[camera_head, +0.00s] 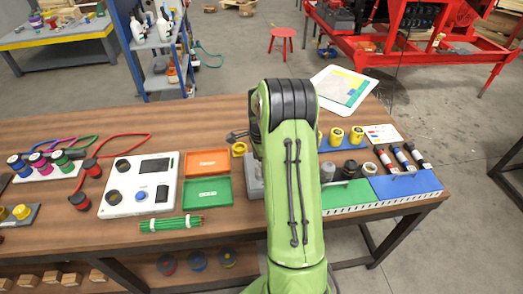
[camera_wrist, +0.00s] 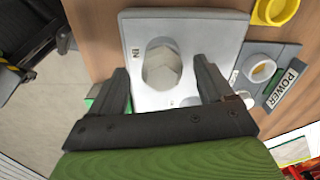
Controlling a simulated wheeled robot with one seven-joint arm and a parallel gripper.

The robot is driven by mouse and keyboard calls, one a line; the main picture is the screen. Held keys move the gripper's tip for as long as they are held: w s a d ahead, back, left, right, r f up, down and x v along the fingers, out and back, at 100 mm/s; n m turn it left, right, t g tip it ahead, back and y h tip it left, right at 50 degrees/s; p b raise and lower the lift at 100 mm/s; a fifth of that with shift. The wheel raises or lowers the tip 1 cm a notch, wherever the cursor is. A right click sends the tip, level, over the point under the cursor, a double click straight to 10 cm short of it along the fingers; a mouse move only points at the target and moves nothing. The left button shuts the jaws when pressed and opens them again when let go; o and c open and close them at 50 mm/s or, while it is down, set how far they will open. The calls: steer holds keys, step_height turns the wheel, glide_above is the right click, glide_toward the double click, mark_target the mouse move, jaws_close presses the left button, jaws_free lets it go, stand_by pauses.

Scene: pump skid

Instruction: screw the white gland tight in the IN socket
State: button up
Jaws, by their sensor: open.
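A grey block (camera_wrist: 212,29) marked IN fills the upper middle of the wrist view. Beside the mark is a round opening with a pale six-sided piece (camera_wrist: 162,70) in it, apparently the white gland in the IN socket. How deep or level it sits I cannot tell. My gripper (camera_wrist: 164,77) is open, one dark finger on each side of the pale piece. I cannot see either finger touching it. In the head view my green arm hides the gripper and most of the block, leaving only its grey left side (camera_head: 253,178) showing.
Right of the block in the wrist view are a plate labelled POWER (camera_wrist: 286,84) with a white ring (camera_wrist: 262,67), and a yellow ring (camera_wrist: 274,10). In the head view, orange (camera_head: 207,163) and green (camera_head: 207,190) trays and a white panel (camera_head: 124,200) lie left of my arm.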

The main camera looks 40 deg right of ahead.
step_height(320, 180, up, 15)
steer(key=p, duration=0.2)
steer(key=s+a+r+n+t+h, duration=0.1)
steer(key=s+a+r+n, duration=0.1)
steer(key=a+r+n, duration=0.6)
steer(key=s+a+n+t+y, duration=0.1)
steer(key=s+a+n+t, duration=0.3)
steer(key=s+a+n, duration=1)
steer(key=s+a, duration=0.3)
steer(key=shift+s+a+n+t, duration=0.3)
steer(key=shift+s+a+n, duration=0.1)
